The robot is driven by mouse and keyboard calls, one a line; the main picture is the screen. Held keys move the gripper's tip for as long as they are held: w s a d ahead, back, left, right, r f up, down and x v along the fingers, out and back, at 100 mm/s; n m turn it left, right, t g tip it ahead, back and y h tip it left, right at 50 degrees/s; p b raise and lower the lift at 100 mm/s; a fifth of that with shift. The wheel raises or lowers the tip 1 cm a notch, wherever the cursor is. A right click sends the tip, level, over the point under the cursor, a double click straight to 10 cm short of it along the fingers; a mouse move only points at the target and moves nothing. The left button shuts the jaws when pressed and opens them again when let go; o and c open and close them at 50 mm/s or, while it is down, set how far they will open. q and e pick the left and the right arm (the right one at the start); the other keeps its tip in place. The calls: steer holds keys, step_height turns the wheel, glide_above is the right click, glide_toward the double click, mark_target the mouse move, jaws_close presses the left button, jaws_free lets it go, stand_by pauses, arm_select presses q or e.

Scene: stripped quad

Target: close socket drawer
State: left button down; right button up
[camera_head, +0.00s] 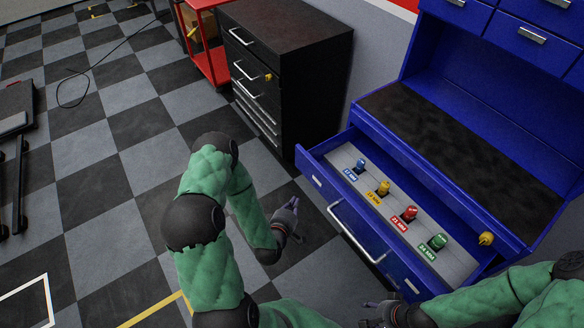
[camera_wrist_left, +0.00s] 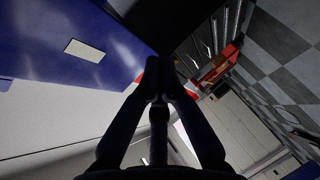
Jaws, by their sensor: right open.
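The blue socket drawer (camera_head: 318,165) is pulled open from the blue workbench in the head view. Its front carries a long silver handle (camera_head: 352,232). Inside stand a blue socket (camera_head: 360,165), a yellow socket (camera_head: 383,188), a red socket (camera_head: 409,213) and a green socket (camera_head: 438,241), each by a matching label. My left gripper (camera_head: 291,216) is in front of the drawer's left part, apart from the handle. In the left wrist view its fingers (camera_wrist_left: 159,68) come together with nothing between them. My right gripper (camera_head: 371,313) is open and empty near the drawer's right front, partly cut off.
The blue workbench has a dark worktop (camera_head: 440,140) above the drawer. A yellow object (camera_head: 486,239) sits at the drawer's right end. A black cabinet (camera_head: 290,50) stands to the left, with a red cart (camera_head: 208,50) beyond it.

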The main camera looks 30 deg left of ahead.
arm_select(q)
steer(key=s+a+r+n+t+y, duration=0.2)
steer(key=a+r+n+t+y, duration=0.1)
steer(key=a+r+n+y, duration=0.15)
steer(key=w+d+b+x, duration=0.1)
steer(key=d+b+x, duration=0.1)
steer(key=x, duration=1)
steer(key=shift+w+b, duration=0.2)
steer(key=shift+b, duration=0.25)
steer(key=shift+f+h, duration=0.1)
steer(key=shift+h, duration=0.15)
